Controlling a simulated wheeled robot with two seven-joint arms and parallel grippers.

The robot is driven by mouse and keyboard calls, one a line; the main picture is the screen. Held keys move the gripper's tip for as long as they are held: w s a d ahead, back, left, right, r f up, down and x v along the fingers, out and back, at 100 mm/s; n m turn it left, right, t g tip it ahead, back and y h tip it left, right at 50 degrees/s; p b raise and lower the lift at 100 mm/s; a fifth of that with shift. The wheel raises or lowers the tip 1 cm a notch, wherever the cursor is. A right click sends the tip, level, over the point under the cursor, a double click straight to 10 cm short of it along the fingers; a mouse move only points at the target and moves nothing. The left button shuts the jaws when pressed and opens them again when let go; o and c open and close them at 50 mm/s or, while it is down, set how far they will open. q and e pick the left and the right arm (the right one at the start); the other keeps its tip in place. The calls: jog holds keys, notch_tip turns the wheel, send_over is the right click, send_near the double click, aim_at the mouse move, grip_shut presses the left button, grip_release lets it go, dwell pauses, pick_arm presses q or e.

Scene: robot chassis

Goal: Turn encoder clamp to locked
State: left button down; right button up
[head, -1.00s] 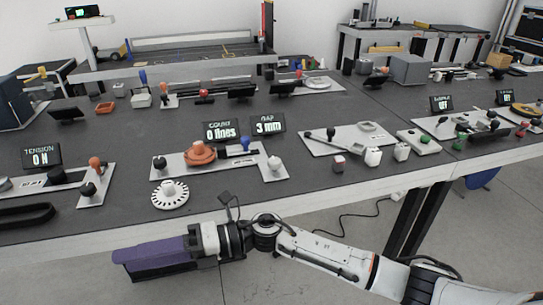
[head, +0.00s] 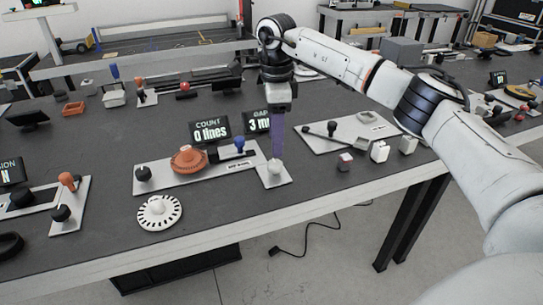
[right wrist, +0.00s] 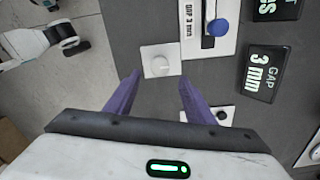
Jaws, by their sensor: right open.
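The encoder panel (head: 192,170) is a light plate on the dark bench with an orange round knob (head: 188,160), a blue-topped slider (head: 239,146) and a black knob (head: 143,173). A small plate at its right end bears a pale round knob (head: 275,167). No readable label shows which one is the encoder clamp. My right gripper (head: 277,155) points down above the pale knob. In the right wrist view its purple fingers (right wrist: 158,78) are spread apart and empty, with the pale knob (right wrist: 160,65) just ahead between the tips. My left gripper is out of view.
Displays read "0 lines" (head: 210,130) and "3 mm" (head: 257,122) behind the panel. A white slotted disc (head: 159,212) lies in front. Small blocks (head: 379,151) and another panel (head: 350,131) are to the right. The bench front edge is close.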

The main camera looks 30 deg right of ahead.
aim_at(275, 163)
notch_tip(275, 163, down, 6)
jog(key=shift+f, duration=0.65)
jog(key=c, duration=1.1)
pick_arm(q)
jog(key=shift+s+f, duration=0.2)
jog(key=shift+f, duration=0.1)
pick_arm(e)
jog(key=shift+o, duration=0.2)
